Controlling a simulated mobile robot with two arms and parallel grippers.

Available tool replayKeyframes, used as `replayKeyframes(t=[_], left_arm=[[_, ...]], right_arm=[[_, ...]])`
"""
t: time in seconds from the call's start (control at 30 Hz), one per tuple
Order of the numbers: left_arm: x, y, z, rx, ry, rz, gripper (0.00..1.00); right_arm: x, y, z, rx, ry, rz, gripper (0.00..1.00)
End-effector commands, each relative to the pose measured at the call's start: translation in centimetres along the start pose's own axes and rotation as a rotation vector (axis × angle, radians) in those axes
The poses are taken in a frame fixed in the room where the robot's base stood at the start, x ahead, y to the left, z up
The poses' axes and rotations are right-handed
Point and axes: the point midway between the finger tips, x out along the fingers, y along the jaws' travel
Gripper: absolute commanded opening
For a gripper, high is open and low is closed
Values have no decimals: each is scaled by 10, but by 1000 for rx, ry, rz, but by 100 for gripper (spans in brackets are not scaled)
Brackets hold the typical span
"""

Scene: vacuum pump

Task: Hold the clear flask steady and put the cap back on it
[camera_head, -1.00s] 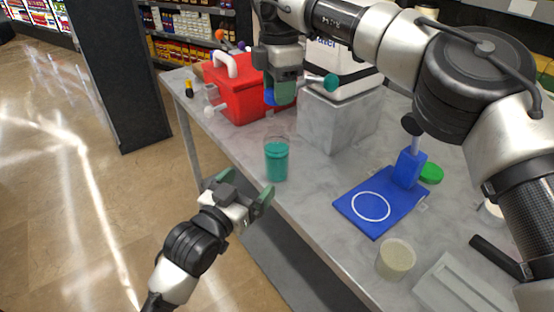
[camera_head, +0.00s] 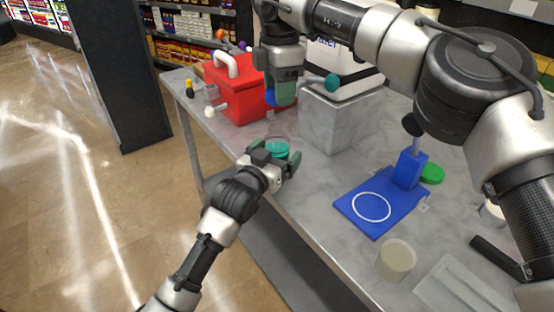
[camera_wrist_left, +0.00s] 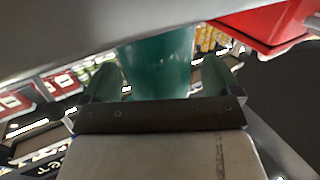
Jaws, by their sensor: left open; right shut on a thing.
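The clear flask (camera_head: 277,148) with teal liquid stands near the table's left edge. My left gripper (camera_head: 275,158) is open, with its fingers on either side of the flask and hiding its lower part. In the left wrist view, the flask (camera_wrist_left: 157,62) shows as a teal wall between the two spread fingers. Whether the fingers touch it I cannot tell. My right gripper (camera_head: 281,92) points down above and behind the flask, shut on the blue cap (camera_head: 270,96). The cap is partly hidden by the fingers and stands clear of the flask.
A red box (camera_head: 236,95) with a pale handle stands behind the flask. A grey block (camera_head: 338,118) carrying a white machine (camera_head: 340,60) is right of it. A blue stand (camera_head: 380,205), a green lid (camera_head: 432,173) and a beige cup (camera_head: 396,259) are further right.

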Motion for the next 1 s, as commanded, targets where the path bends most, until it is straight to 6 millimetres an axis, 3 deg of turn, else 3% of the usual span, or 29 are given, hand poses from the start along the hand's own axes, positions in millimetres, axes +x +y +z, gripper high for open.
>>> replayKeyframes(t=[0.27, 0.73, 0.87, 1.0], left_arm=[[1, 0, 0, 0, 1, 0, 90], [0, 0, 0, -1, 0, 0, 19], [0, 0, 0, -1, 0, 0, 19], [0, 0, 0, -1, 0, 0, 19]], right_arm=[[0, 0, 0, 0, 0, 0, 24], [0, 0, 0, 0, 0, 0, 24], [7, 0, 0, -1, 0, -2, 24], [29, -1, 1, -1, 1, 0, 24]])
